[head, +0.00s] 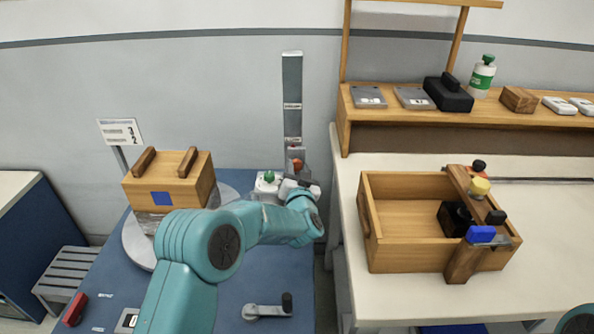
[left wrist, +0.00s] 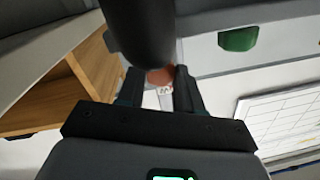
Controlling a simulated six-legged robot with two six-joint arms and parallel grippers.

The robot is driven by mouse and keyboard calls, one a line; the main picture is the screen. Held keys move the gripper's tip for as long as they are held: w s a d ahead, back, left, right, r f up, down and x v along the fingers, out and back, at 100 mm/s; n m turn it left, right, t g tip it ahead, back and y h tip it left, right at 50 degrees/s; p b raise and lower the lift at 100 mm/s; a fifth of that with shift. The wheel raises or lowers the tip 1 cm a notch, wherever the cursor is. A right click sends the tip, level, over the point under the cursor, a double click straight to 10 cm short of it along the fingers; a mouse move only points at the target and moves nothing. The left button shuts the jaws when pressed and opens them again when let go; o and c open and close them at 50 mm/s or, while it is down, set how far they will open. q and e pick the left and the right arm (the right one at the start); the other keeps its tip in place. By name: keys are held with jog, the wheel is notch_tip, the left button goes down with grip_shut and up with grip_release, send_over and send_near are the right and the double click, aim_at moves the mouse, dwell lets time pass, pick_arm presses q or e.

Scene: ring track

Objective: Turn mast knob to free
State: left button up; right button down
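The grey mast (head: 292,95) stands upright against the wall at the back of the blue table. A small orange-red knob (head: 297,164) sits on a grey bracket low on the mast. In the left wrist view, a reddish rounded part (left wrist: 161,77) shows between the two dark fingertips of my left gripper (left wrist: 160,82). A dark cylinder (left wrist: 140,35) covers part of that view. Whether the fingers press on the reddish part is unclear. My right gripper is out of view.
A white box with a green button (head: 269,176) stands beside the mast foot. A wooden box (head: 170,180) is on a turntable at left. A crank (head: 268,311) lies in front. An open wooden crate (head: 400,255) stands on the white counter at right.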

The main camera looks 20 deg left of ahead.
pick_arm(q)
jog(key=shift+f+n+b, duration=0.1)
jog(key=shift+n+b, duration=0.8)
jog(key=shift+b, duration=0.1)
jog(key=n+b, duration=0.2)
jog(key=shift+n, duration=0.3)
jog(key=n+b, duration=0.3)
jog(key=n, duration=0.1)
jog(key=n+h+b, duration=0.1)
jog(key=n+b, duration=0.2)
jog(key=shift+a+n, duration=0.1)
jog(key=shift+n, duration=0.3)
jog(key=n+b, duration=0.2)
jog(key=n, duration=0.1)
jog(key=shift+g+b, duration=0.3)
jog(key=shift+b, duration=0.1)
jog(key=n+h+b, duration=0.1)
jog(key=n+b, duration=0.2)
jog(key=shift+n+b, duration=0.8)
jog(key=shift+n, duration=0.4)
jog(key=shift+n+b, duration=0.65)
jog(key=shift+n, duration=0.25)
jog(key=shift+h, duration=0.3)
